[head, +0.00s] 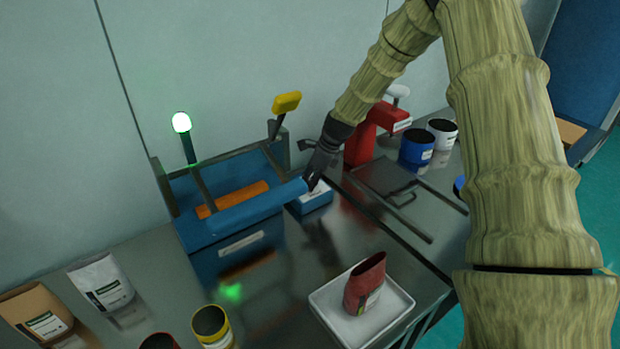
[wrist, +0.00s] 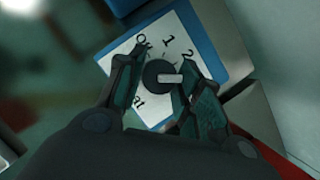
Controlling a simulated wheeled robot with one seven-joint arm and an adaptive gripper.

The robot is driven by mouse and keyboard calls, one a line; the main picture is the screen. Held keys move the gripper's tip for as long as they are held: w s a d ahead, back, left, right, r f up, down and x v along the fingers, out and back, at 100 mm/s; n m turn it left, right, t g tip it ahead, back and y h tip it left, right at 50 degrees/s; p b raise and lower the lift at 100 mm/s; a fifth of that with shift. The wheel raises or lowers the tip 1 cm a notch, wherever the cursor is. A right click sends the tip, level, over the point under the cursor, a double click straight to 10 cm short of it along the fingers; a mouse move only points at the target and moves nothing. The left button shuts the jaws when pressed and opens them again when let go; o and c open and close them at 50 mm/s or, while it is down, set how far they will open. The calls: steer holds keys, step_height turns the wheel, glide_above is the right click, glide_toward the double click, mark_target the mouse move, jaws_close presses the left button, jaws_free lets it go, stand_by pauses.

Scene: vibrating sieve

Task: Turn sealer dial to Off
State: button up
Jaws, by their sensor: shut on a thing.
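The blue sealer (head: 237,216) stands against the back wall in the head view, with a lit green lamp (head: 181,122) on a post. Its dial box (head: 313,203) is at its right end, blue with a white face. In the wrist view, the black dial (wrist: 158,74) sits on the white face (wrist: 208,58), which shows "1", "2" and a partly hidden label starting with "O". The dial's white mark points to the picture's right, a little below "2". My gripper (wrist: 161,84) is shut on the dial, one finger on each side. It hides the dial in the head view (head: 315,184).
A red machine (head: 362,145) and blue and black-white cans (head: 417,148) stand right of my gripper. A white tray (head: 335,322) holds a red pouch (head: 366,285) in front. Bags (head: 101,282) and a yellow can (head: 211,325) are at the left front. A yellow-handled lever (head: 287,102) rises behind.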

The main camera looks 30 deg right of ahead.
steer(key=n+g+p, duration=0.1)
steer(key=n, duration=0.1)
steer(key=n+g+p, duration=0.1)
steer(key=n, duration=0.2)
steer(key=shift+w+d+r+n+y, duration=0.1)
steer(key=shift+w+n+y, duration=0.1)
steer(key=shift+n+y, duration=0.15)
steer(key=n+g, duration=0.1)
steer(key=n, duration=0.2)
steer(key=n+g, duration=0.1)
steer(key=n, duration=0.2)
steer(key=shift+w+p, duration=0.2)
steer(key=shift+p, duration=0.15)
steer(key=n+g, duration=0.1)
steer(key=n, duration=0.1)
steer(key=n+g+h, duration=0.1)
steer(key=n, duration=0.2)
steer(key=shift+n, duration=0.35)
steer(key=n+h, duration=0.1)
steer(key=n, duration=0.1)
steer(key=n+g+h, duration=0.1)
steer(key=n, duration=0.2)
steer(key=shift+w+a+n, duration=0.1)
steer(key=shift+a+n, duration=0.1)
steer(key=shift+n, duration=0.1)
steer(key=o, duration=1)
steer(key=v, duration=1.1)
steer(key=shift+w+r, duration=0.3)
steer(key=shift+d, duration=0.15)
